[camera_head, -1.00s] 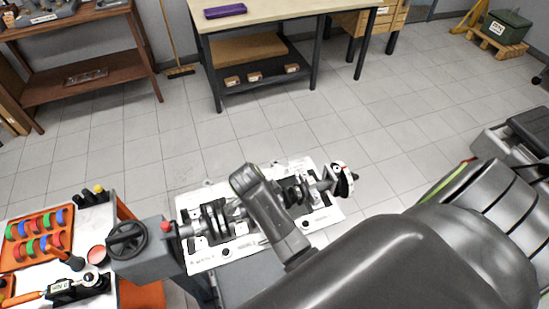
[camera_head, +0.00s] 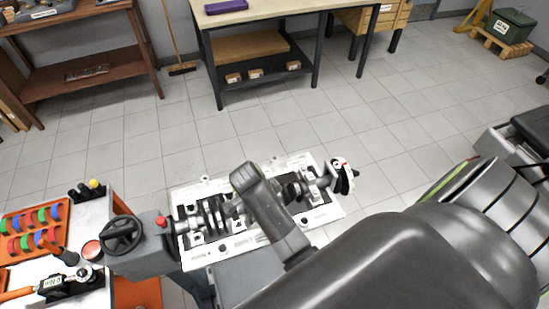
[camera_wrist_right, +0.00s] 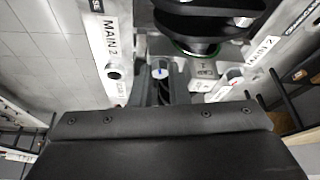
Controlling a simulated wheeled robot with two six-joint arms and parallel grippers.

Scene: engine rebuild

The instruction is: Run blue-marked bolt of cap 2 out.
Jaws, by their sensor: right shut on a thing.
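The engine block (camera_head: 240,243) with its crankshaft (camera_head: 212,214) is in front of me in the head view. My right arm covers its middle and hides the right gripper there. In the right wrist view, my right gripper (camera_wrist_right: 161,84) is shut on the blue-marked bolt (camera_wrist_right: 160,68), with a finger on each side of its head. The blue mark faces the camera. The bolt stands beside a "MAIN 2" label (camera_wrist_right: 110,42). The dark crankshaft (camera_wrist_right: 205,22) is just beyond. How far the bolt is out of its hole cannot be told. My left gripper is not in view.
A handwheel (camera_head: 122,235) and red knob (camera_head: 161,220) stand at the block's left end. A cart at the left holds an orange tray (camera_head: 14,219) with coloured rings. A workbench (camera_head: 290,12) stands at the back. The floor between is clear.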

